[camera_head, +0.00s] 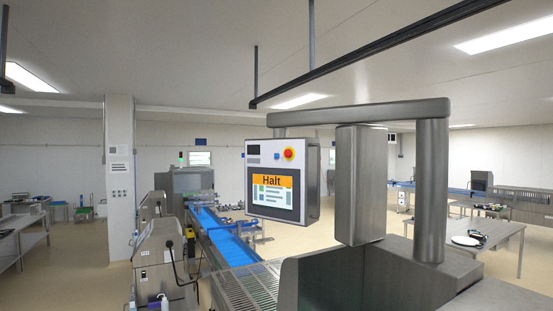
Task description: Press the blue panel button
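The control panel (253,206) is a white box hanging from a thick grey pipe frame. The blue button (277,156) is small and sits on the panel's upper part, left of a red knob on a yellow base (289,154). A dark small display (253,150) is to its left. Below it, the screen (272,190) shows an orange banner reading "Halt". Neither of my grippers is in the picture, and nothing covers the button.
The pipe frame (360,114) and a grey metal column (359,185) stand right of the panel. A blue conveyor (228,241) runs behind and below it. Steel machine housing (335,281) fills the lower middle. A table (480,234) stands at right. Open air lies left of the panel.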

